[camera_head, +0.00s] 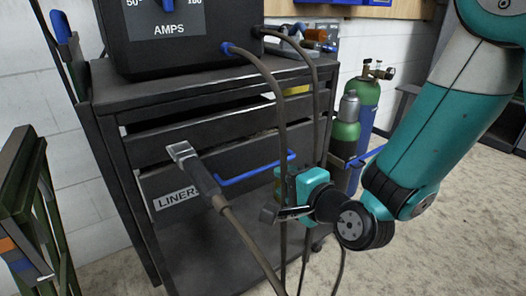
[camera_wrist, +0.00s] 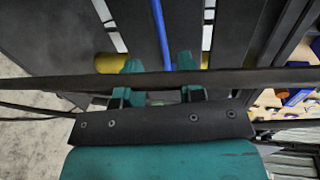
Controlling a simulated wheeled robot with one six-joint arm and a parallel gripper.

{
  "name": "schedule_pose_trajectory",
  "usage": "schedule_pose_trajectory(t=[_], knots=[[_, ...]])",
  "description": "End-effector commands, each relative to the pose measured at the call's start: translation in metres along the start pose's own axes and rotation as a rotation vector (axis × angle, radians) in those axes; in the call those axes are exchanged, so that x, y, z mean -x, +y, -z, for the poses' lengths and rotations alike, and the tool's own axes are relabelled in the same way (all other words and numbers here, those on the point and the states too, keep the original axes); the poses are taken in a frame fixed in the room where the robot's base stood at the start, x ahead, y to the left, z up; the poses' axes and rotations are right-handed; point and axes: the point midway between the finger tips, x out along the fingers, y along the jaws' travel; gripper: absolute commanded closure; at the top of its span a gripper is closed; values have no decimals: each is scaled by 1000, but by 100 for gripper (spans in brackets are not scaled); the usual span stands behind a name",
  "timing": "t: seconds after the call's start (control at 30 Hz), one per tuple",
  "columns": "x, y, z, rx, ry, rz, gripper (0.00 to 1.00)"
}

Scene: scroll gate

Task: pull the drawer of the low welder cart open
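The low welder cart (camera_head: 110,90) is dark grey and carries a black welder marked AMPS (camera_head: 165,45). Its drawer (camera_head: 225,150), labelled LINERS, looks closed and has a blue bar handle (camera_head: 250,170). My gripper (camera_head: 281,183) is at the right end of this handle, partly hidden by hanging cables. In the wrist view, the two teal fingers (camera_wrist: 158,66) stand apart. The blue handle (camera_wrist: 162,30) runs down between them, with gaps on both sides. I cannot tell how deep the handle sits between the fingers.
Dark cables (camera_head: 277,110) hang from the welder in front of the drawer; one crosses before the fingers in the wrist view (camera_wrist: 240,78). A torch or clamp (camera_head: 197,175) hangs before the drawer. A green frame (camera_head: 30,190) stands left.

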Motion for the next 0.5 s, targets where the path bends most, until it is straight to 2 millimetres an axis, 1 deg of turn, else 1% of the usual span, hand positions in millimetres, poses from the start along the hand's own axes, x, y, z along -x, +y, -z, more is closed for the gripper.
schedule_pose_trajectory(t=[0.03,0.3,0.5], knots=[[-10,-8,-1,2,-4,1,64],[-50,-8,-1,2,-4,1,64],[-71,-6,-2,2,-5,1,64]])
